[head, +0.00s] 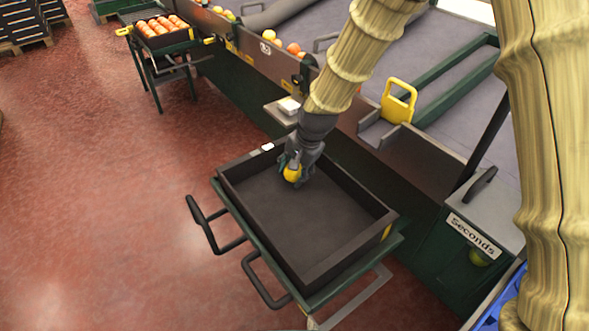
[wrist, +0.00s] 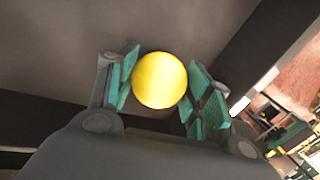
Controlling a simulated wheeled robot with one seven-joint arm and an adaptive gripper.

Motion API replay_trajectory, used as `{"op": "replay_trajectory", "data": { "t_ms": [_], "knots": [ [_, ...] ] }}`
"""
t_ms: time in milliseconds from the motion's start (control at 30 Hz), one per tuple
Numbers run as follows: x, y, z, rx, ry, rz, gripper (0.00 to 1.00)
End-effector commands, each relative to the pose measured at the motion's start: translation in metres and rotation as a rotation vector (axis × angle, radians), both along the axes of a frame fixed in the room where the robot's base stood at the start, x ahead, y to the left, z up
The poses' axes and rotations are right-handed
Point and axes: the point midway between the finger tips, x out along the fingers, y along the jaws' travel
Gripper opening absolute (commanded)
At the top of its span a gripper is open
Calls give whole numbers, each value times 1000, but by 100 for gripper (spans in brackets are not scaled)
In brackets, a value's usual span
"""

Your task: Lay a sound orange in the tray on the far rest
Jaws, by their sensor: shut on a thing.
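My gripper (head: 296,162) is shut on a round yellow fruit (head: 292,175). In the wrist view the fruit (wrist: 160,80) sits between the teal finger pads and looks smooth, with no mark on the side that shows. It is yellow rather than orange. The gripper is inside the outline of a large dark tray (head: 335,262) on the nearer stand. That tray is otherwise empty. I cannot tell whether the fruit touches its floor. A second tray (head: 165,41), full of orange fruit, stands on a farther stand at the upper left.
A sorting line with a dark side wall (head: 345,135) runs along the right, carrying several fruits (head: 294,48). A yellow handle (head: 398,100) stands up from it. A box labelled "seconds" (head: 473,233) is at the lower right. The red floor (head: 90,200) at left is clear.

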Motion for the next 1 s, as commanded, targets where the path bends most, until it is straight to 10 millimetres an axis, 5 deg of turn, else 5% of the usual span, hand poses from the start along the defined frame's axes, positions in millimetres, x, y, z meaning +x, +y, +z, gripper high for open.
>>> {"op": "replay_trajectory", "data": {
  "t_ms": [867,900,1000],
  "knots": [
    [0,0,-8,0,0,1,24],
    [0,0,-8,0,0,0,54],
    [0,0,-8,0,0,0,72]
  ]
}}
